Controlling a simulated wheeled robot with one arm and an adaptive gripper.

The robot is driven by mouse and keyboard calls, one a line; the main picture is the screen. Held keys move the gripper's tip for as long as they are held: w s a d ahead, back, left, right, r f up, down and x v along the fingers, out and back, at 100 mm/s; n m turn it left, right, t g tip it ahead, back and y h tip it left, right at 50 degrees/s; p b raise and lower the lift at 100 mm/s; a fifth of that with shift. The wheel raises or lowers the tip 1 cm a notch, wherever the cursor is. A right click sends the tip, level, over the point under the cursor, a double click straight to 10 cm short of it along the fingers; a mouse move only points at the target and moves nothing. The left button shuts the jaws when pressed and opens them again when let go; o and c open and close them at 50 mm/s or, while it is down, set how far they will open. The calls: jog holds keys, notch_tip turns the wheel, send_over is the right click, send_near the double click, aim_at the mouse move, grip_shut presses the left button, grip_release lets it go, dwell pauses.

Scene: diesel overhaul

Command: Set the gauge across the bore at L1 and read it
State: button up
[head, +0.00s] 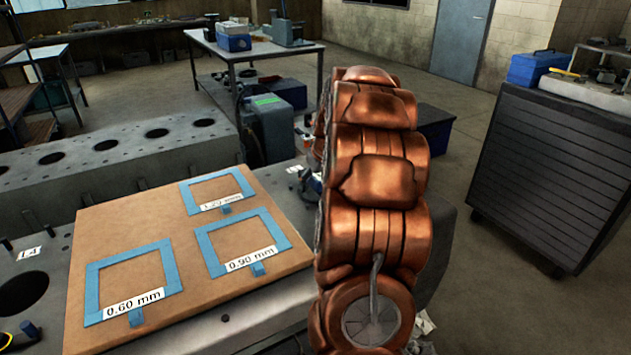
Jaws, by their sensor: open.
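No bore marked L1 and no gauge can be made out in the head view. A bore marked L4 (22,292) shows at the left edge in the grey block's near deck. My copper-coloured arm rises through the middle of the view and hides what lies behind it. My gripper is not visible.
A brown board (190,277) lies on the block, with blue tape frames labelled 0.60 mm, 0.90 mm and one partly legible label. A further deck (130,170) has several open bores. A workbench (255,50) stands behind, a dark cabinet (550,165) at right. Open floor lies between.

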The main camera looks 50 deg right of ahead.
jog(key=v, duration=1.2)
